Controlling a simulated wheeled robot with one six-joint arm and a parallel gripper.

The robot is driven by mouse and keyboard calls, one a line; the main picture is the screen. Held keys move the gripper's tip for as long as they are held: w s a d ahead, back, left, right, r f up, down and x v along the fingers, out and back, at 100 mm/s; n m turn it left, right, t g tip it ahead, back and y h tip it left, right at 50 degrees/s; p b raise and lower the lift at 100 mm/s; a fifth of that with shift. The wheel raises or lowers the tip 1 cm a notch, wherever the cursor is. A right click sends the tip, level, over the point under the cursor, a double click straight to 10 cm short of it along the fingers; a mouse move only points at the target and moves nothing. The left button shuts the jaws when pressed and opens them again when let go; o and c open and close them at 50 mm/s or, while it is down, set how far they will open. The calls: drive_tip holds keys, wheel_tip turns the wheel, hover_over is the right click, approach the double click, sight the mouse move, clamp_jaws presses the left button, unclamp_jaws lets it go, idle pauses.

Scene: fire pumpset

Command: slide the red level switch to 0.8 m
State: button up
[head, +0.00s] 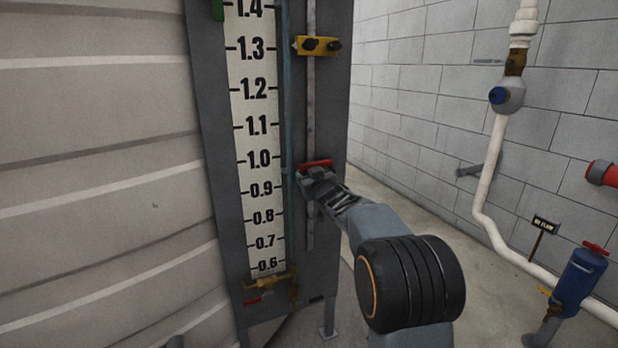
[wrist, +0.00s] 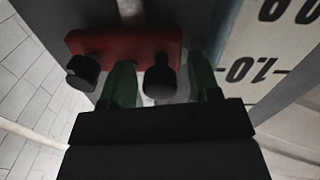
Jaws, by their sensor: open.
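The red level switch (head: 316,163) sits on the vertical rail right of the level scale (head: 252,130). In the head view it is roughly level with the 1.0 mark. In the wrist view the switch shows as a red block (wrist: 122,45) with two dark knobs. My gripper (head: 312,176) is at the switch from the front, partly hiding it. In the wrist view my gripper's green fingers (wrist: 163,85) stand apart on either side of one knob (wrist: 159,76). The other knob (wrist: 83,73) is outside the fingers. I cannot tell whether either finger touches the knob.
A yellow switch (head: 317,45) is higher on the same rail. A brass valve with a red handle (head: 262,288) is at the scale's foot. The rail below the red switch looks clear of other switches. White pipe (head: 486,190) and a blue device (head: 580,281) are at right.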

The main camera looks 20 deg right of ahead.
clamp_jaws()
idle(0.4)
wheel_tip(320, 180, down, 15)
drive_tip(key=b, duration=1)
drive_tip(key=shift+f, duration=0.1)
unclamp_jaws()
drive_tip(key=shift+s, duration=0.15)
drive_tip(key=s+p, duration=0.2)
drive_tip(key=s, duration=1.1)
drive_tip(key=shift+s+d, duration=0.3)
drive_tip(key=shift+d, duration=0.15)
